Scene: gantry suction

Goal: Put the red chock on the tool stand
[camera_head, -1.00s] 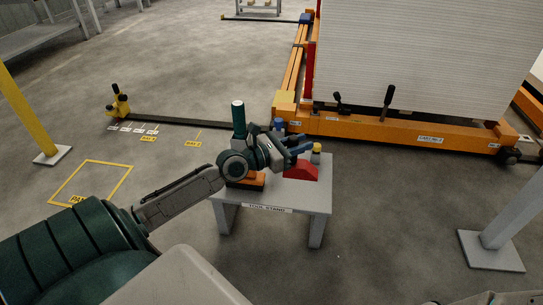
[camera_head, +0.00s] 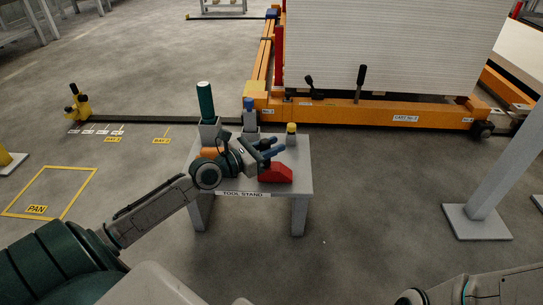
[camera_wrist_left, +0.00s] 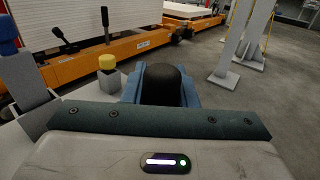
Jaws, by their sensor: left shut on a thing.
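The red chock (camera_head: 275,173) is at the right part of the grey tool stand (camera_head: 297,158); whether its base touches the top cannot be told. My left gripper (camera_head: 270,148) is directly above it, with blue fingers shut on its upper part. In the left wrist view a black rounded piece (camera_wrist_left: 163,84) sits between the blue fingers; the red body is hidden there. My right arm shows only at the lower right edge, its gripper out of view.
The stand also holds a green-topped post (camera_head: 205,103), a blue-topped one (camera_head: 249,105), a yellow-topped one (camera_head: 291,129) and an orange piece (camera_head: 209,153). An orange cart (camera_head: 370,115) stands behind. A grey post (camera_head: 500,165) rises at right. Floor in front is clear.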

